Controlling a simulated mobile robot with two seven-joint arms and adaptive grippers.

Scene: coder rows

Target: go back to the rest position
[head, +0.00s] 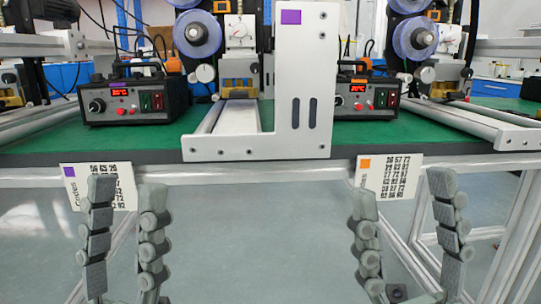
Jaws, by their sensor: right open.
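My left gripper (127,190) points up in front of the table's front edge at the left. Its two grey padded fingers stand apart with a narrow gap, and I see nothing held between them. My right gripper (402,190) is raised in the same way at the right. Its fingers are spread wider, open and empty.
The green-topped table (50,140) spans the view beyond both grippers. It carries a white upright plate (305,90), a black control box at left (135,98) and another at right (368,97). Metal frame legs (515,225) stand at the right. Grey floor (260,240) shows between the grippers.

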